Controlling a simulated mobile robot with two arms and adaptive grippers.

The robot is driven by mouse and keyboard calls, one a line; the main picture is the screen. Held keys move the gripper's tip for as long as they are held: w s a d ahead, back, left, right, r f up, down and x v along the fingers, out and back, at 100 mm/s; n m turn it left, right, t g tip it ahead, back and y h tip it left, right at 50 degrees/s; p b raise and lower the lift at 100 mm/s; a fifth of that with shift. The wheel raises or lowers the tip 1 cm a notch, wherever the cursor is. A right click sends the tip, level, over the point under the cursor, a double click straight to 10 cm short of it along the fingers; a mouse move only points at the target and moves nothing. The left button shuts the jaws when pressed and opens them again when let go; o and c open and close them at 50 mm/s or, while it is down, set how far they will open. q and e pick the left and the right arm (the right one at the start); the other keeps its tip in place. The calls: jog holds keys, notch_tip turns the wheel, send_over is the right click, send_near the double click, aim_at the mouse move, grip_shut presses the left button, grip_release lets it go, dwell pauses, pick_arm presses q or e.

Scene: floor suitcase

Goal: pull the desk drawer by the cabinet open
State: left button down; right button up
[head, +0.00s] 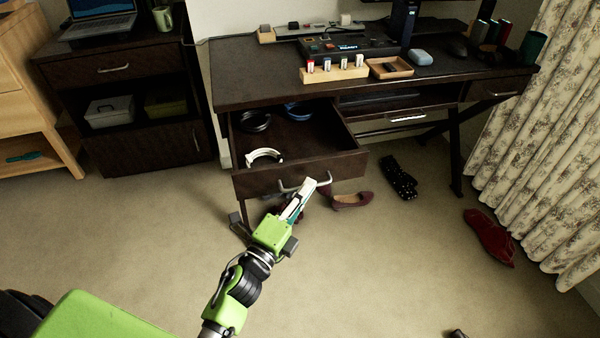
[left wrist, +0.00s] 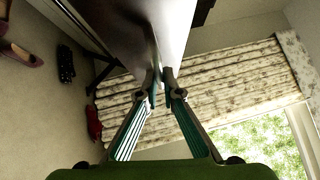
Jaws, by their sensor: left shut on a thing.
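The desk drawer (head: 263,180), dark brown with a silver bar handle (head: 287,188), stands pulled out from the left side of the desk (head: 250,75). Several coiled things lie inside it, one of them white. My left gripper (head: 306,194) is at the right part of the handle, shut on it. In the left wrist view the two fingertips (left wrist: 164,82) come together at the handle, in front of the drawer face, which fills the top middle. The exact contact is hard to see there. My right gripper is not in view.
The dark cabinet (head: 130,95) stands left of the desk. Maroon shoes (head: 352,201) lie beside the drawer, a dark dotted item (head: 398,177) and a red shoe (head: 489,237) lie farther right. Curtains (head: 545,130) hang at the right. The front carpet (head: 390,275) is mostly clear.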

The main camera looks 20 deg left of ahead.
pick_arm(q)
jog(key=shift+s+d, duration=0.75)
jog(key=shift+s, duration=0.35)
jog(key=c, duration=2.2)
grip_release()
jog(key=v, duration=1.2)
